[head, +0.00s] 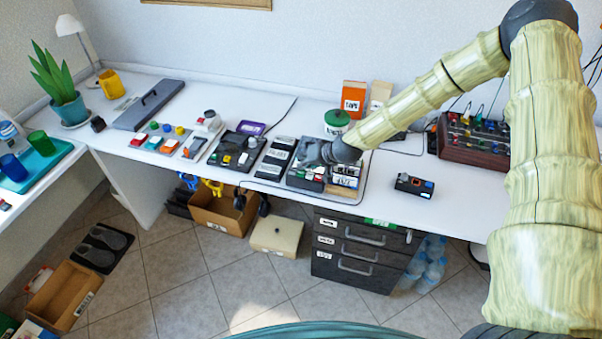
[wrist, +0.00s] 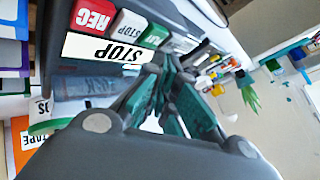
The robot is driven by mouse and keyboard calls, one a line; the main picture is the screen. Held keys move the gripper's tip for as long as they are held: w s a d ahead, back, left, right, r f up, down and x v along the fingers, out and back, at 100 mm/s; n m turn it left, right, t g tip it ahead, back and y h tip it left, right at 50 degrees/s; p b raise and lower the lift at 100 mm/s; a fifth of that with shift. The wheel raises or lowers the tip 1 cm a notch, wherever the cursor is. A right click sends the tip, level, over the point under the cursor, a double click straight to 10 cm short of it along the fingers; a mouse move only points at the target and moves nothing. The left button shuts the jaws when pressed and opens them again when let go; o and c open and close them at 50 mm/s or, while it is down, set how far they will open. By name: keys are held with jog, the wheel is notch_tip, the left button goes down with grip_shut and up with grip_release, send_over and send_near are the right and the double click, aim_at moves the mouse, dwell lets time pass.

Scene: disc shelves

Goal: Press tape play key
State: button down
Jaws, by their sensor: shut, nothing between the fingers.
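A white STOP label plate (wrist: 95,50) lies beside the keys. I cannot read a PLAY label on the green key. My gripper (wrist: 160,72) is shut and empty, its tips close to the green key; contact cannot be told.
A dark strip panel (head: 274,158) and another key unit (head: 238,151) stand left of the deck. A small dark box (head: 414,186) sits to its right. A green-lidded jar (head: 336,122) and an orange TAPE box (head: 353,97) stand behind. Desk right of the deck is mostly clear.

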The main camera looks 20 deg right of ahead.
aim_at(303, 171)
jog(key=shift+f, duration=0.1)
dwell(0.3)
jog(key=shift+f+b, duration=0.3)
jog(key=shift+b, duration=0.2)
jog(key=shift+f+b, duration=0.35)
jog(key=shift+f, duration=0.05)
dwell(0.6)
jog(key=shift+r, duration=0.1)
dwell(0.3)
jog(key=shift+r+p, duration=0.45)
jog(key=shift+r, duration=0.3)
jog(key=shift+r+p, duration=1.35)
jog(key=shift+r, duration=1.15)
jog(key=shift+s+f, duration=0.1)
